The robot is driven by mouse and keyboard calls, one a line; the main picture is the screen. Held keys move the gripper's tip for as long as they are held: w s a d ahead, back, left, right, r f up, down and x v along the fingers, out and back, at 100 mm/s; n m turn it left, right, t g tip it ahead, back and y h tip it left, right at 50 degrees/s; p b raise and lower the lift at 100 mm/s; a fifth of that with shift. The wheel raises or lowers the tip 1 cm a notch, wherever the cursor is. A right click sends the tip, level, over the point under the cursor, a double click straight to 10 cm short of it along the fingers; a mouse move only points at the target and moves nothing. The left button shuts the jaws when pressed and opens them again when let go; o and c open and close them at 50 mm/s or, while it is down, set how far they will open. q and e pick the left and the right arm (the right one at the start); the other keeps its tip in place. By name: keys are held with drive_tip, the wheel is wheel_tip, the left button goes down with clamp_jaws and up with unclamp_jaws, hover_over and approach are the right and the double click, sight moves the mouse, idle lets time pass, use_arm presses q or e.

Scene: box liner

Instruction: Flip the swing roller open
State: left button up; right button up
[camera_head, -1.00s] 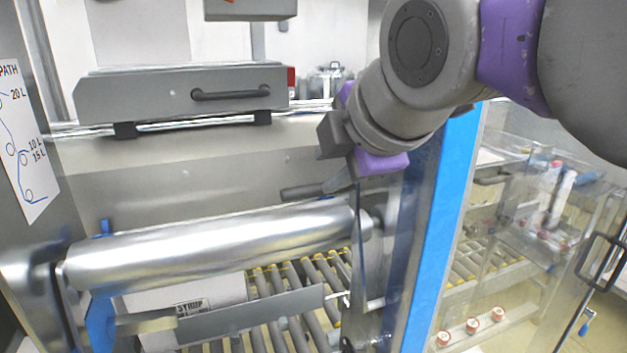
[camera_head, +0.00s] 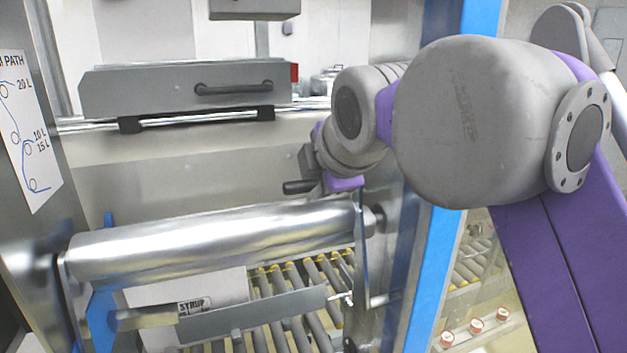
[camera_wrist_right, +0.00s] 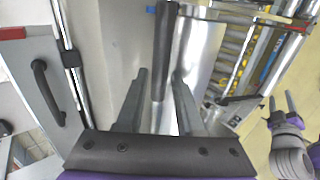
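The swing roller (camera_head: 220,240) is a thick shiny metal cylinder across the frame in the head view; it also shows in the right wrist view (camera_wrist_right: 203,48). A dark handle grip (camera_head: 299,187) sits above its right part. In the right wrist view the grip (camera_wrist_right: 164,45) continues into a thin metal rod between my right gripper's fingers (camera_wrist_right: 158,78). Those fingers are open, with a gap on each side. In the head view my right gripper (camera_head: 318,182) is beside the grip, its fingertips partly hidden. My left gripper (camera_wrist_right: 284,104) shows only in the right wrist view, fingers apart and empty.
A grey cover with a black handle (camera_head: 234,88) is above and behind the roller. A blue-edged frame post (camera_head: 436,262) stands to the right, close to my right arm. A roller conveyor (camera_head: 300,280) and a box with a syrup label (camera_head: 222,288) lie below.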

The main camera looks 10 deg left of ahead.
clamp_jaws()
idle(1.2)
